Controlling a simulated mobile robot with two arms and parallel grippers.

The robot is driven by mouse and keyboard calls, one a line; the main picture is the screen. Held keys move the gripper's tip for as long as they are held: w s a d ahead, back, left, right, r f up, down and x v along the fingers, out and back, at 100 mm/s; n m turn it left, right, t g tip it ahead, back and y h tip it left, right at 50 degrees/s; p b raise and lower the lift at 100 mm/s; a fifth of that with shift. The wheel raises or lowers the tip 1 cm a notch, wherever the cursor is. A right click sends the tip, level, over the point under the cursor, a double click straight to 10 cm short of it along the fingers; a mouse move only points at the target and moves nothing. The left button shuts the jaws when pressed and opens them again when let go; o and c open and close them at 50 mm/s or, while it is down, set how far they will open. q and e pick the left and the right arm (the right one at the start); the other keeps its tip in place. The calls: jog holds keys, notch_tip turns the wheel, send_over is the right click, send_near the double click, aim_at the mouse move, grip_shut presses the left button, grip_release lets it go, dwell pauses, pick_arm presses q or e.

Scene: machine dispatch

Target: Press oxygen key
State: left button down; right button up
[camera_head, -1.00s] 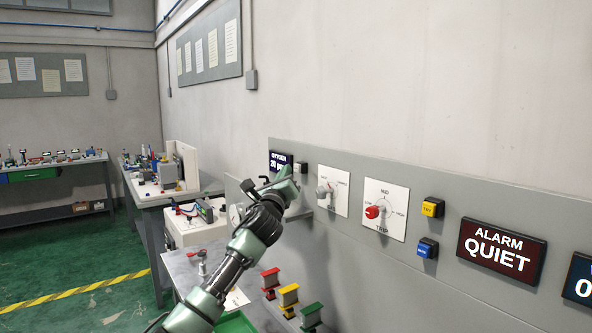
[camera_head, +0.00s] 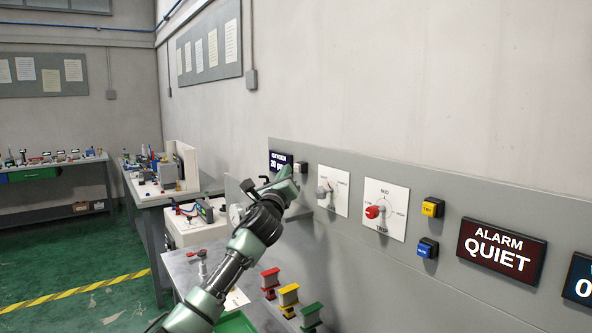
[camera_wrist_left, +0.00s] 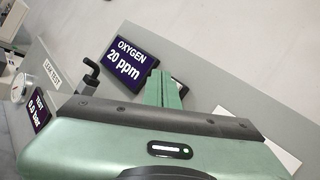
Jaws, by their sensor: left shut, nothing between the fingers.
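The dark oxygen display (camera_head: 280,161) reads 20 ppm and sits at the far left end of the grey wall panel. It also shows in the left wrist view (camera_wrist_left: 131,61). A small pale key (camera_head: 300,167) is just right of the display. My left gripper (camera_head: 287,174) is shut and empty, its tip close to the display's lower edge and the key. In the left wrist view its green fingers (camera_wrist_left: 163,89) point at the panel and cover part of the key area. I cannot tell whether the tip touches the key. My right gripper is not in view.
Right along the panel are a grey knob (camera_head: 324,191), a red knob (camera_head: 374,211), yellow (camera_head: 432,207) and blue (camera_head: 427,247) keys and an alarm display (camera_head: 501,251) reading QUIET. A black hooked handle (camera_wrist_left: 91,72) stands left of the fingers. A workbench (camera_head: 180,268) is below.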

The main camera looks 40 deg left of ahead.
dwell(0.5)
pick_arm(q)
jog(key=shift+w+d, duration=0.15)
jog(key=shift+w, duration=0.25)
jog(key=shift+w+d, duration=0.15)
jog(key=shift+w, duration=0.35)
dwell(0.6)
jog(key=shift+s, duration=0.15)
jog(key=shift+s+a+p, duration=0.25)
jog(key=shift+s+p, duration=0.25)
jog(key=shift+s, duration=0.25)
